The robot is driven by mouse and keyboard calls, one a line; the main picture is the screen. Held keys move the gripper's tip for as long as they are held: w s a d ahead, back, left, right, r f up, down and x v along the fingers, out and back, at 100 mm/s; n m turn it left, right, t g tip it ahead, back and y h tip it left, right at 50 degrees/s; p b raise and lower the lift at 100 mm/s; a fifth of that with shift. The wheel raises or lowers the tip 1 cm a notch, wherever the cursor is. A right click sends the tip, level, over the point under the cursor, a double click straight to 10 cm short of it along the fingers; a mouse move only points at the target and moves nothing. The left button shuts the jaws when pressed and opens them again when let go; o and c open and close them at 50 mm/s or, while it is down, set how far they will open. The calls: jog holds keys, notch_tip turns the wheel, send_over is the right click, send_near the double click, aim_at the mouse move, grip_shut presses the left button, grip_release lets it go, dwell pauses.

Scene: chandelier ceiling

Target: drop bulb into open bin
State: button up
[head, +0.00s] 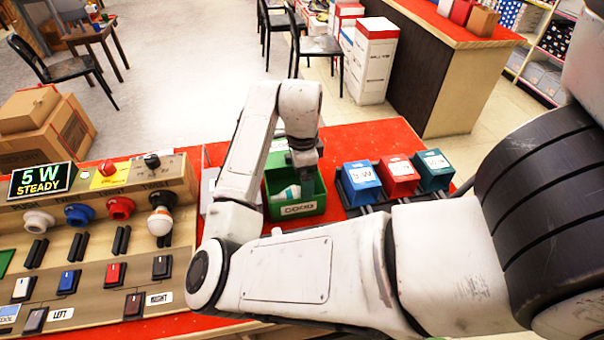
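An open green bin (312,207) with a label that seems to read "GOOD" stands on the red table in the middle. My gripper (306,182) points down into this bin, and its fingertips are partly hidden by the bin wall and shadow. A white rounded thing (286,194), likely a bulb, shows inside the bin just left of my gripper. I cannot tell whether my gripper touches it or whether the fingers are open or shut. Another white bulb (160,221) hangs at the right end of the test board.
The wooden test board (90,262) with coloured sockets and switches fills the left, with a "5 W STEADY" display (42,181). Blue (361,183), red (398,177) and teal (433,169) labelled boxes stand right of the green bin. Cardboard boxes (45,128) lie behind.

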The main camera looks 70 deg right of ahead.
jog(key=shift+r, duration=0.1)
notch_tip(320, 180, up, 11)
dwell(0.4)
jog(key=shift+f, duration=0.25)
dwell(0.5)
